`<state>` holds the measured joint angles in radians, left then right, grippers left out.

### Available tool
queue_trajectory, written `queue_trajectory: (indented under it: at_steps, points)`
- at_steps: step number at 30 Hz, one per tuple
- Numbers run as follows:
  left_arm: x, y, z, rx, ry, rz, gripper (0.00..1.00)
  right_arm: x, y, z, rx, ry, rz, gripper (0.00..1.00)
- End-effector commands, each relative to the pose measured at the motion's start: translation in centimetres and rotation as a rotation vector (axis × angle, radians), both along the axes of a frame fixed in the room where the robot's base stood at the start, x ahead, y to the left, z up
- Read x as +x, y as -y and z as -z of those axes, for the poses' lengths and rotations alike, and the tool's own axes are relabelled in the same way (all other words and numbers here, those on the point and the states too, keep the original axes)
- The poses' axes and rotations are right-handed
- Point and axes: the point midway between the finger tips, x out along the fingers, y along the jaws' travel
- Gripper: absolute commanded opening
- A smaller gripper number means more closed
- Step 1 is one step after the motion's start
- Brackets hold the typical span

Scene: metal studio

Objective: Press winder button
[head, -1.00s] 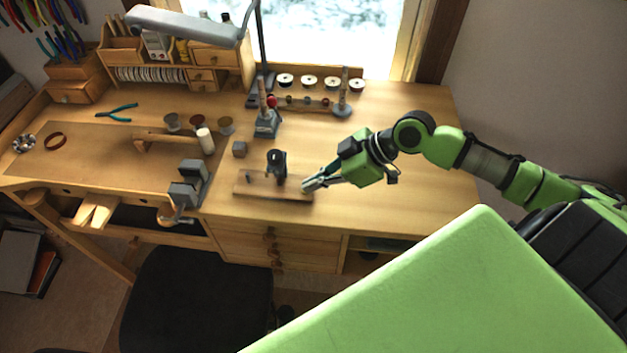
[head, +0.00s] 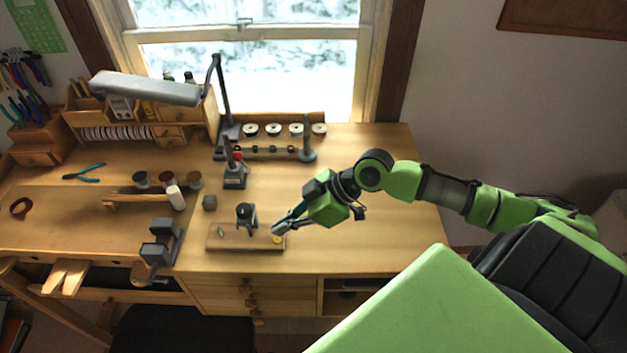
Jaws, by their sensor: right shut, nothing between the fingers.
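A wooden base board (head: 225,243) lies near the front edge of the workbench. A dark upright device (head: 245,214) stands on it, and I take this to be the winder. A small yellow spot (head: 277,239), which looks like the button, shows at the right end of the board. My right gripper (head: 279,231) is shut and empty, with its fingertips pointing down-left at the yellow spot. The tips partly cover that spot, and I cannot tell whether they touch it. My left gripper is not in view.
A grey vise (head: 160,245) is clamped at the front edge, left of the board. A stand with a red knob (head: 235,168) and a rod rack with several spools (head: 273,130) are behind. The bench (head: 375,225) is clear to the right.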

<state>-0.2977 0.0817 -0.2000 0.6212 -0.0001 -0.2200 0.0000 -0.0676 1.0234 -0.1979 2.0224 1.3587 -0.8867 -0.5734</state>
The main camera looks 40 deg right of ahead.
Motion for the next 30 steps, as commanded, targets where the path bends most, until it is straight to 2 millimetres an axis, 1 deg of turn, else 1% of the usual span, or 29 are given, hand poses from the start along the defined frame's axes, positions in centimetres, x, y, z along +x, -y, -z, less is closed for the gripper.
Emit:
queue_trajectory:
  at_steps: [1,2,4,10,18,24,30]
  points:
    - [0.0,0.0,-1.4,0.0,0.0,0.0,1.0,0.1,-0.1,-1.7,0.0,0.006,0.001,0.0]
    - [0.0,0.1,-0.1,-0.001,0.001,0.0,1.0,-0.4,0.6,-1.1,-0.005,0.003,0.002,0.0]
    - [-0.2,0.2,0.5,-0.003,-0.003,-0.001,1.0,-1.0,1.4,-2.0,-0.006,0.005,-0.001,0.0]
    - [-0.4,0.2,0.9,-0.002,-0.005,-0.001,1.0,-2.2,2.9,-4.4,-0.001,0.005,0.0,0.0]
    - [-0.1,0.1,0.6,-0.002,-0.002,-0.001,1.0,-3.2,4.4,-6.7,0.006,0.009,0.004,0.0]
    - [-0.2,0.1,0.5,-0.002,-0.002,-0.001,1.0,-3.7,5.2,-7.8,0.005,0.012,0.002,0.0]
    - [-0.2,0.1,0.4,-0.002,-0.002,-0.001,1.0,-3.9,5.5,-8.1,0.004,0.011,0.002,0.0]
